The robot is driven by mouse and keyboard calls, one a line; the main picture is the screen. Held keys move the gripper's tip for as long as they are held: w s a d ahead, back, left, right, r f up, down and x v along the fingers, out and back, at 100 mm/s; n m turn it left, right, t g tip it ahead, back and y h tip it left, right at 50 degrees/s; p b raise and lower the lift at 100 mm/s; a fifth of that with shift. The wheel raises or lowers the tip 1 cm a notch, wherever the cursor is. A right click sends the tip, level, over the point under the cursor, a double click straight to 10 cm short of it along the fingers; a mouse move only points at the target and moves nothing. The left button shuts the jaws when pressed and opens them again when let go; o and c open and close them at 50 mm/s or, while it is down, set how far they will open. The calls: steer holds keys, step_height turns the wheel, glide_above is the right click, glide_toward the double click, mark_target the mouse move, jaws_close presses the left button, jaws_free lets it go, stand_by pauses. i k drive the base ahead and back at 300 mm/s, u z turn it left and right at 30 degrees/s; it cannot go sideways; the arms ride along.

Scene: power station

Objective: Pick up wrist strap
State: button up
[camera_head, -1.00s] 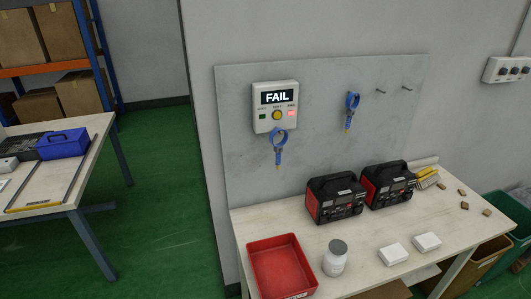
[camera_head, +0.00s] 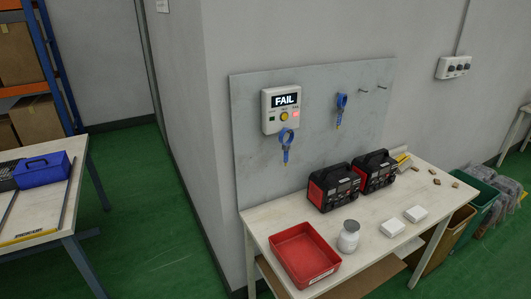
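Two blue wrist straps hang on the grey wall panel (camera_head: 300,160). One wrist strap (camera_head: 286,139) hangs at the lower edge of a white tester box (camera_head: 270,112), which shows FAIL and a lit red light. The other wrist strap (camera_head: 341,106) hangs further right on the panel, with two bare pegs (camera_head: 372,89) to its right. My gripper is not in view.
Below the panel, a pale table (camera_head: 370,232) holds a red tray (camera_head: 303,255), a white jar (camera_head: 349,236), two black-and-red units (camera_head: 334,188) and two small white boxes (camera_head: 391,228). Another table (camera_head: 72,200) with a blue toolbox (camera_head: 42,171) stands left. Green floor (camera_head: 150,220) between them is clear.

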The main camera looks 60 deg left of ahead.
mark_target(287, 146)
steer(key=k, duration=0.95)
steer(key=u, duration=2.45)
steer(key=i, duration=0.5)
steer(key=z, duration=0.15)
